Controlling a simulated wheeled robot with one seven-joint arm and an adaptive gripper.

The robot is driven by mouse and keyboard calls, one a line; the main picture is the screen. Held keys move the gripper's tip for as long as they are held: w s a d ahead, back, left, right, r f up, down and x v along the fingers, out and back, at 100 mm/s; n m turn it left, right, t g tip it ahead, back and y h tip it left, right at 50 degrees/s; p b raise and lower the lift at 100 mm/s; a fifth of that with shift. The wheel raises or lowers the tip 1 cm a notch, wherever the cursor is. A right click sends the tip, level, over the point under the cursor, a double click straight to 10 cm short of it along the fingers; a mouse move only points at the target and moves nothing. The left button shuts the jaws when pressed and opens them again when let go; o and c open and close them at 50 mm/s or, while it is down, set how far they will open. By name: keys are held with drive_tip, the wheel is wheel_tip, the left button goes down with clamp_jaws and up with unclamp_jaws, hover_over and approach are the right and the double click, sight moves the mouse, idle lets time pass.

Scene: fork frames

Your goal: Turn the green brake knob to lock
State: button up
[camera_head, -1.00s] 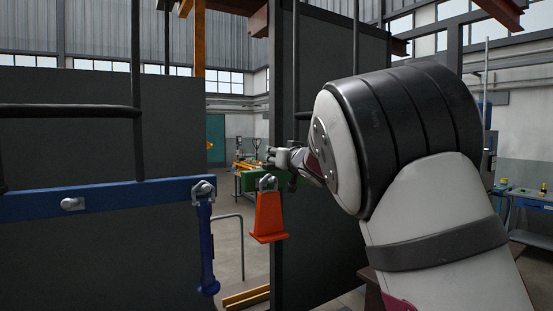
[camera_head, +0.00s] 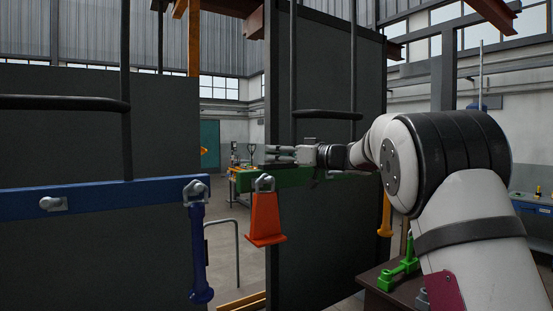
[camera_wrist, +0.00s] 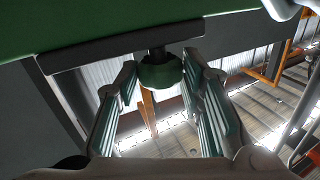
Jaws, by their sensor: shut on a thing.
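A dark green knob (camera_wrist: 160,74) on a short black stem shows in the wrist view, joined to a dark strip along a green beam (camera_wrist: 90,22). My gripper (camera_wrist: 162,85) has one finger on each side of the knob and is shut on it. In the head view my gripper (camera_head: 272,154) lies level, pointing left, just above and beside the green beam (camera_head: 290,178) at the dark panel's edge. I cannot make out the knob in the head view.
An orange wedge-shaped piece (camera_head: 265,218) hangs below the green beam. A blue beam (camera_head: 100,197) with a hanging blue handle (camera_head: 199,255) is at left. Dark panels (camera_head: 330,225) stand close to my arm. A bright green fitting (camera_head: 401,268) sits on a dark surface at lower right.

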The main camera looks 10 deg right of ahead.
drive_tip(key=shift+w+f+n+g+y, duration=0.1)
drive_tip(key=shift+f+n+g+y, duration=0.05)
drive_tip(key=shift+n+g+y, duration=0.35)
drive_tip(key=o, duration=1.2)
drive_tip(key=shift+c, duration=0.2)
drive_tip(key=shift+d, duration=0.1)
drive_tip(key=v, duration=1.2)
